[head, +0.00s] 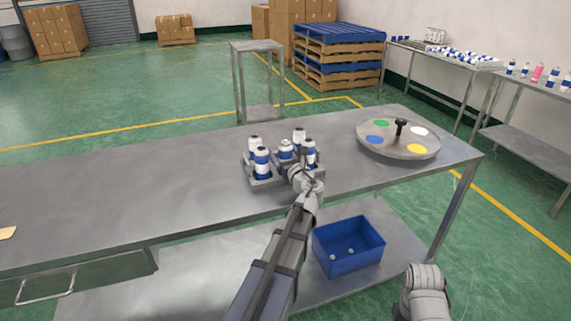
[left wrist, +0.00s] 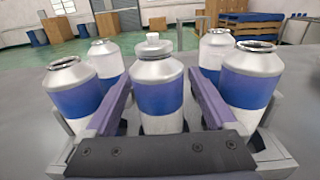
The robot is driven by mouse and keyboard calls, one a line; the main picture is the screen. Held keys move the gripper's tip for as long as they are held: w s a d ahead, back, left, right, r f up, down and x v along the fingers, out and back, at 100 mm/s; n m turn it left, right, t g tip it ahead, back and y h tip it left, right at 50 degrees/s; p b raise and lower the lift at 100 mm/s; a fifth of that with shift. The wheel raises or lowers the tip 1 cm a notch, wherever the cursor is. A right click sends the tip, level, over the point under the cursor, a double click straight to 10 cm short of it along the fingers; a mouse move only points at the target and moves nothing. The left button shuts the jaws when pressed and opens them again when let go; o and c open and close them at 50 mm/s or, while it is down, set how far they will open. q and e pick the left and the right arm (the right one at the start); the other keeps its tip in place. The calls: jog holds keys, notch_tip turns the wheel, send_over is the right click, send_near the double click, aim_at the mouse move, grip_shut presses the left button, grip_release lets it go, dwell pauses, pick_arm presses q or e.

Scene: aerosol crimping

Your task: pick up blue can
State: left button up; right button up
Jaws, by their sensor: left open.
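Several blue-banded cans with silver shoulders and white lower parts stand upright in a grey rack (head: 263,184) on the metal table. In the left wrist view, the middle can (left wrist: 158,92) has a white piece on top. The others around it, such as the right front can (left wrist: 250,85), have open necks. My left gripper (left wrist: 160,98) is open, with its two purple fingers on either side of the middle can. It cannot be told whether they touch it. In the head view my left gripper (head: 303,172) is at the rack's right front, hiding part of it.
A round grey turntable (head: 383,150) with blue, green, white and yellow spots and a black knob stands right of the rack. A blue bin (head: 349,247) is on the lower shelf.

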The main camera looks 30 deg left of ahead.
pick_arm(q)
jog(key=shift+a, duration=0.15)
jog(key=shift+c, duration=0.2)
grip_shut()
dwell(0.4)
